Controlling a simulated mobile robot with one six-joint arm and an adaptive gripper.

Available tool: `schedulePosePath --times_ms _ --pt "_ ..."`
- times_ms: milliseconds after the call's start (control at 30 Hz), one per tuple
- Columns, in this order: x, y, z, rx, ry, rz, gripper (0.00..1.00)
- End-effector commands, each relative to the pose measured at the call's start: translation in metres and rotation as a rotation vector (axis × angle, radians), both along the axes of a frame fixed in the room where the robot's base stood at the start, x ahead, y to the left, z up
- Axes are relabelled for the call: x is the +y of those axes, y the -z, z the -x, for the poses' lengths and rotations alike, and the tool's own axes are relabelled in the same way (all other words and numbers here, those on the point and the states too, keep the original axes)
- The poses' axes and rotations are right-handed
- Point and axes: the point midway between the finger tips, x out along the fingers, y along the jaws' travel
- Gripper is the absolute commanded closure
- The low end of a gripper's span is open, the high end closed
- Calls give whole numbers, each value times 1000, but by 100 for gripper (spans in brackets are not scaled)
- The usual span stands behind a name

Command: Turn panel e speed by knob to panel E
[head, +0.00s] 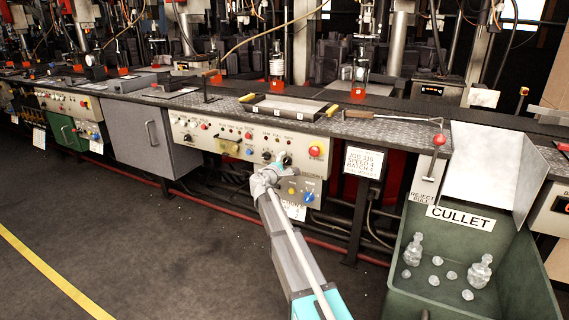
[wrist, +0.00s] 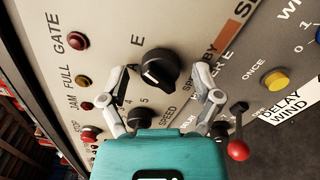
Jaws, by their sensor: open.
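A red-balled lever (wrist: 238,150) and a yellow button (wrist: 276,80) lie right of the knob; red lamps (wrist: 78,41) lie left. A placard (head: 363,162) reading "JOB 116, SPEED 4, BATCH 4" hangs right of the panel. The green cullet bin (head: 405,290) stands front right. Floor at left is clear.

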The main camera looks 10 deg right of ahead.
Motion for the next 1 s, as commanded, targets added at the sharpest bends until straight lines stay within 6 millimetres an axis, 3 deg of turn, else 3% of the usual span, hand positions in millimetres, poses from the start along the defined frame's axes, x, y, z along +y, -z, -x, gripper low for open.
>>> schedulePosePath --times_ms 267,700,1000 --pt "13 0 20 0 -1 0 18" --pt "53 0 74 1 -2 0 18" --pt "68 0 93 0 -1 0 18"
